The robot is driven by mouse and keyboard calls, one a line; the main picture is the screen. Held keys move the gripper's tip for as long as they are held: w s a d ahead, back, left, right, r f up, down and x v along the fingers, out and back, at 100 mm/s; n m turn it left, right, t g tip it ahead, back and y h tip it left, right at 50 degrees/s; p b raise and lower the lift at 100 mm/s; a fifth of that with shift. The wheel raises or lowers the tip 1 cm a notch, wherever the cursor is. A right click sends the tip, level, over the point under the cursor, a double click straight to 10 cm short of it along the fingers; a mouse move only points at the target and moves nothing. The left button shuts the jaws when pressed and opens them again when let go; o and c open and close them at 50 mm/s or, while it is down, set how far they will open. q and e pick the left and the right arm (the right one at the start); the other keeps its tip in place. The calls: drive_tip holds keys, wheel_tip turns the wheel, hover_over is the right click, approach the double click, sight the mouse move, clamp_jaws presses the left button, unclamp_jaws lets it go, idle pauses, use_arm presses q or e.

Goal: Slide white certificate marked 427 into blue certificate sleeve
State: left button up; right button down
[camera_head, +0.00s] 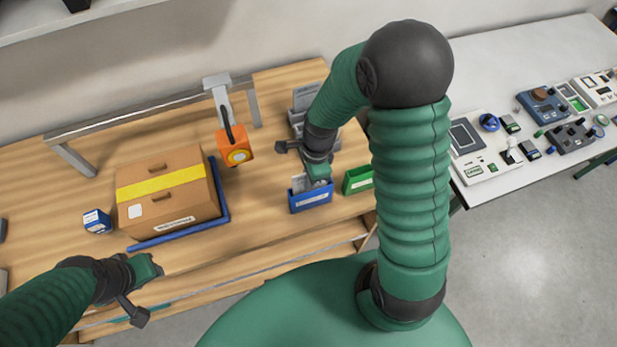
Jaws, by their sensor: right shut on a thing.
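The blue certificate sleeve (311,200) stands near the front edge of the wooden table, right of the cardboard box. A white card, taken as the certificate (299,183), shows at the sleeve's top opening. Its number cannot be read, and I cannot tell how deep it sits in the sleeve. My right gripper (319,178) points down right above the sleeve, shut on the certificate, and hides part of it. My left gripper (157,268) is at the lower left, by the table's front edge, away from the sleeve. Its jaw opening is unclear.
A green sleeve (357,180) stands just right of the blue one. Behind is a grey rack (305,97), partly hidden by my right arm.

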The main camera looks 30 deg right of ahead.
drive_tip(key=shift+f+b, duration=0.35)
drive_tip(key=shift+f, duration=0.2)
drive_tip(key=c, duration=1.5)
unclamp_jaws()
drive_tip(key=r, duration=0.5)
drive_tip(key=d+r, duration=0.1)
drive_tip(key=r, duration=0.5)
drive_tip(key=d+r, duration=0.1)
drive_tip(key=r, duration=0.4)
drive_tip(key=shift+s+r, duration=0.15)
drive_tip(key=shift+r, duration=0.15)
drive_tip(key=s+a+f+n+b, duration=0.1)
drive_tip(key=a+f+n, duration=0.1)
drive_tip(key=f+n, duration=0.2)
drive_tip(key=s+a+f+n+t+h+b, duration=0.1)
drive_tip(key=f+n, duration=0.3)
drive_tip(key=n, duration=0.6)
drive_tip(key=s+a+f+n+t+b, duration=0.1)
drive_tip(key=s+a+f+n+b, duration=0.1)
drive_tip(key=f+n, duration=0.3)
drive_tip(key=shift+s+a+f+n+b, duration=0.1)
drive_tip(key=shift+a+n+b, duration=0.5)
drive_tip(key=shift+n, duration=0.3)
